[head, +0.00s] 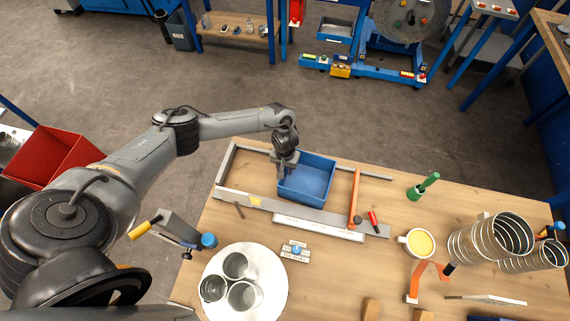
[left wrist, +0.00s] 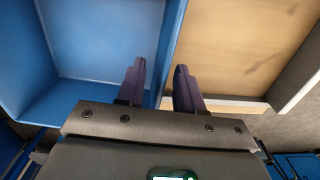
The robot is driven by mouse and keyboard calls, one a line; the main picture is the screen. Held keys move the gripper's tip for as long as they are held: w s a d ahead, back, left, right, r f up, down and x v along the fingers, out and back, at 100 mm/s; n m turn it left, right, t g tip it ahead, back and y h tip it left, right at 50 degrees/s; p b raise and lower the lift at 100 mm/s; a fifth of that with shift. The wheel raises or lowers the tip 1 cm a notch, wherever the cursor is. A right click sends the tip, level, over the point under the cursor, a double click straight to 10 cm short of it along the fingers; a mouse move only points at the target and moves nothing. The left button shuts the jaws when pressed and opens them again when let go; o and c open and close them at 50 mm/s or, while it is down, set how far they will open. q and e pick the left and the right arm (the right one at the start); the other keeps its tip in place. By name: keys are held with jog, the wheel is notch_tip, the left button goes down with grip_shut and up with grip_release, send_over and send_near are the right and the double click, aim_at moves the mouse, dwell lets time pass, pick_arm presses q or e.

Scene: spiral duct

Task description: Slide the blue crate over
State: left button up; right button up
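The blue crate (head: 308,182) sits on the wooden table inside a low grey rail frame (head: 262,203), and it looks empty. My left gripper (head: 281,172) reaches down at the crate's left wall. In the left wrist view the crate (left wrist: 100,45) fills the left side, with its wall running between the two dark fingers (left wrist: 158,85). One finger is over the inside of the crate and the other is outside it. The fingers are apart, with a gap beside the wall; firm contact does not show. My right gripper is not in view.
An orange bar (head: 354,197) crosses the frame right of the crate, near a red-handled item (head: 373,220). A yellow-filled mug (head: 418,243), green tool (head: 424,187) and spiral ducts (head: 490,240) stand farther right. A round plate (head: 270,299) holds metal cups. Bare table shows left of the crate.

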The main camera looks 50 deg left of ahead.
pick_arm(q)
jog(key=shift+f, duration=0.3)
grip_shut()
dwell(1.4)
